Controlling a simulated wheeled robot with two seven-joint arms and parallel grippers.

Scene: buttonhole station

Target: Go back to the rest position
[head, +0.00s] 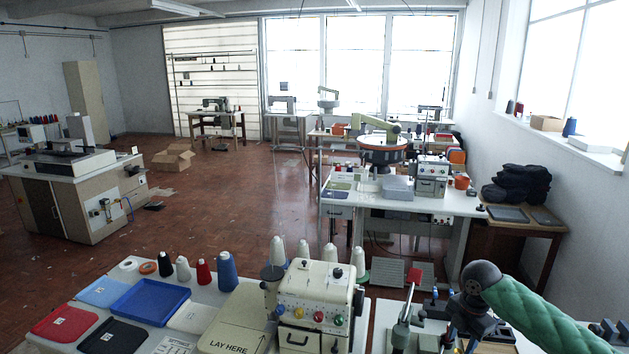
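My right arm comes in from the right in a green quilted sleeve and ends in a dark rounded wrist. My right gripper (466,334) hangs below that wrist over the right part of the near table, low in the picture. Its fingertips are small, dark and partly cut off by the lower edge, so I cannot tell whether it is open or shut, or whether it holds anything. My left gripper and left arm are not in view. A cream buttonhole machine (318,292) with coloured buttons stands on the near table, left of my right gripper.
A "LAY HERE" board (236,322) lies left of the machine. A blue tray (150,302), a red mat (66,320), a black mat (113,338) and several thread cones stand further left. A metal lever (402,322) rises close left of my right gripper. Open floor (215,215) lies beyond.

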